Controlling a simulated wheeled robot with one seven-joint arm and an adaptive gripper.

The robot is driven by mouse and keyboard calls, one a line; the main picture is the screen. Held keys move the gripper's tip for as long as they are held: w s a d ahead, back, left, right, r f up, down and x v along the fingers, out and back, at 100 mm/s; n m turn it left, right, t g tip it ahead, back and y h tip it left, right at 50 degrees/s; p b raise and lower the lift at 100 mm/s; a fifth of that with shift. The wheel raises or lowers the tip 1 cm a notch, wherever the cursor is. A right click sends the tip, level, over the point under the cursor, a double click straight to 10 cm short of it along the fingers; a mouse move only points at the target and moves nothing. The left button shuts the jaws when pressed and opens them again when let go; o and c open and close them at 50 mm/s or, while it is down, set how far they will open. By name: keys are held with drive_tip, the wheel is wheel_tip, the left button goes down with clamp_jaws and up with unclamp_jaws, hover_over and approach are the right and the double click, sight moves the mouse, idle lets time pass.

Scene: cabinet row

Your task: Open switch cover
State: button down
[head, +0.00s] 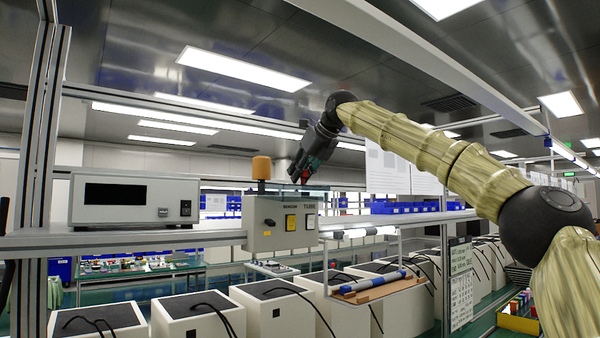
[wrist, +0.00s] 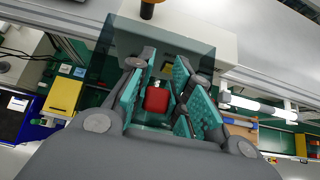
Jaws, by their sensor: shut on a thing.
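A grey control box (head: 280,222) stands on the shelf, with an orange beacon on top and yellow squares on its front. My gripper (head: 303,175) is just above the box's right part, pointing down. In the wrist view my gripper (wrist: 160,100) has its teal-padded fingers close on either side of a red block (wrist: 156,99). A dark see-through panel (wrist: 122,42), which looks like the switch cover, reaches out behind the fingers towards the box. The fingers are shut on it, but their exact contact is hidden. I cannot tell whether the red block is the switch.
A white instrument (head: 132,200) with a dark display stands left on the shelf. A beacon (head: 262,168) rises left of my gripper. A hanging tray (head: 380,290) is at the lower right. Metal posts and an overhead rail frame the bench. The shelf between instrument and box is clear.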

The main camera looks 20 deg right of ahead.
drive_tip(key=c, duration=1.5)
unclamp_jaws()
drive_tip(key=shift+f, duration=0.1)
drive_tip(key=shift+o, duration=1.1)
drive_tip(key=shift+w, duration=0.2)
drive_tip(key=shift+s, duration=0.1)
drive_tip(key=v, duration=1.1)
drive_tip(key=shift+s+d+r, duration=0.2)
drive_tip(key=shift+s+r, duration=0.05)
drive_tip(key=shift+s, duration=0.05)
